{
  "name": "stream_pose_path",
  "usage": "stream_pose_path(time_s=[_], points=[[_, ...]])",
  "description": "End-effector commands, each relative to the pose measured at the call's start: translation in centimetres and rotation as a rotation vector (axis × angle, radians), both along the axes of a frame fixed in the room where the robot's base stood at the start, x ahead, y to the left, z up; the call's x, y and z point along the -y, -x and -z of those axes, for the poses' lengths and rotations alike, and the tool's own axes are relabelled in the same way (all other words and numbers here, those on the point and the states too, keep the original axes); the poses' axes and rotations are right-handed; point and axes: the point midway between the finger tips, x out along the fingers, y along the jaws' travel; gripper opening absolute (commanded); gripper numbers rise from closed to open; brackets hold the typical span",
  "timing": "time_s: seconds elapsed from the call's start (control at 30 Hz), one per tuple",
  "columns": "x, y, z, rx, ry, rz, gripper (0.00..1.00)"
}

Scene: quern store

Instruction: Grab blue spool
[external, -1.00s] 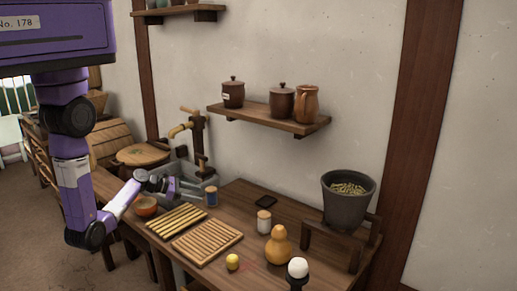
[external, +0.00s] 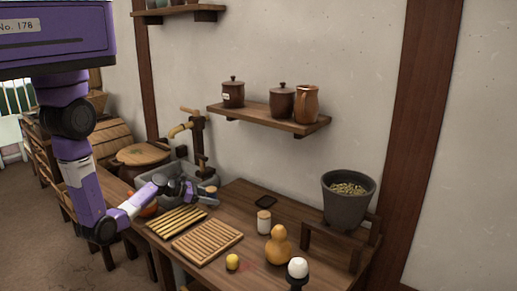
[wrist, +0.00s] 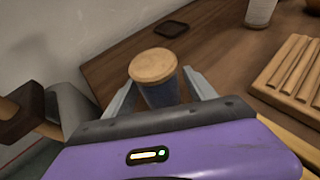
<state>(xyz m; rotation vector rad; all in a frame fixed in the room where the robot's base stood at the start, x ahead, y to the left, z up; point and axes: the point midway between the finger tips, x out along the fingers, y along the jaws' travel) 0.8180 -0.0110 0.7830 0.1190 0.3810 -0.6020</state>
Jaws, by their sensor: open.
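The blue spool (wrist: 158,94) has a round wooden top and a blue body, and stands upright on the wooden counter. In the wrist view it is between the two fingers of my open gripper (wrist: 160,92), with a small gap visible on the right side; I cannot tell whether the left finger touches it. In the external view my gripper (external: 207,194) is at the spool, beside the sink, and hides most of it; only its light top (external: 210,189) shows.
Two slatted wooden boards (external: 207,241) lie on the counter close to my gripper. A white jar with a wooden lid (external: 264,223) and a dark flat piece (external: 265,202) are to the right. A tap (external: 195,135) rises behind the sink. Counter between jar and spool is clear.

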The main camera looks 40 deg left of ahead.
Motion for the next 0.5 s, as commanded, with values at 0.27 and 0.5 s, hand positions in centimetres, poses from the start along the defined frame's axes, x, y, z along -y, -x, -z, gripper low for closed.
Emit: stream_pose_path(time_s=[0.27, 0.5], points=[[-0.05, 0.02, -0.03, 0.0, 0.0, -0.001, 0.3], [-0.06, 0.02, -0.06, 0.002, 0.0, -0.001, 0.0]])
